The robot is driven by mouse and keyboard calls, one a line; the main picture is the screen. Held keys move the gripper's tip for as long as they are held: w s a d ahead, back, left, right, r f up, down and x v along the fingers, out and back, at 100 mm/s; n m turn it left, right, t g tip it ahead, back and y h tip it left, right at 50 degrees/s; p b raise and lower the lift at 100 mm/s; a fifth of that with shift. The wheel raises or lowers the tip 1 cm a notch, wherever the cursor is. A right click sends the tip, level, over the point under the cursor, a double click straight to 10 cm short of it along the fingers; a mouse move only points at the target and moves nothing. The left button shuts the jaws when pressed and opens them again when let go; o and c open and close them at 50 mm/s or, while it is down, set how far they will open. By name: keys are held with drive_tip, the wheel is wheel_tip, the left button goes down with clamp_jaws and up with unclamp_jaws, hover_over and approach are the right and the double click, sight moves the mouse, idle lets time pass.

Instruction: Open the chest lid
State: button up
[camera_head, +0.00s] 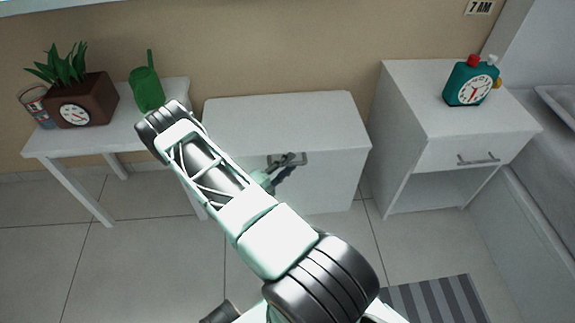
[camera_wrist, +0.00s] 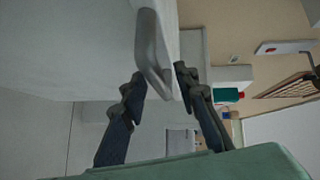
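The white chest (camera_head: 235,180) stands against the wall in the middle of the head view. Its flat lid (camera_head: 280,112) is down. A grey metal handle (camera_head: 293,158) sits at the upper front of the chest. My gripper (camera_head: 288,170) is at this handle, partly hidden by my arm. In the wrist view the handle (camera_wrist: 150,48) comes in from the top, in front of the white chest surface (camera_wrist: 70,50). My gripper (camera_wrist: 160,76) is open there, with its dark fingers apart on either side of the handle's end. Whether either finger touches it I cannot tell.
A white table (camera_head: 65,144) on the left bears a brown clock planter (camera_head: 88,100) and a green watering can (camera_head: 148,90). A white nightstand (camera_head: 410,105) on the right bears a teal alarm clock (camera_head: 468,85). A striped rug (camera_head: 435,302) lies on the tiled floor.

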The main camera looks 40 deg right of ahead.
clamp_jaws()
idle(0.3)
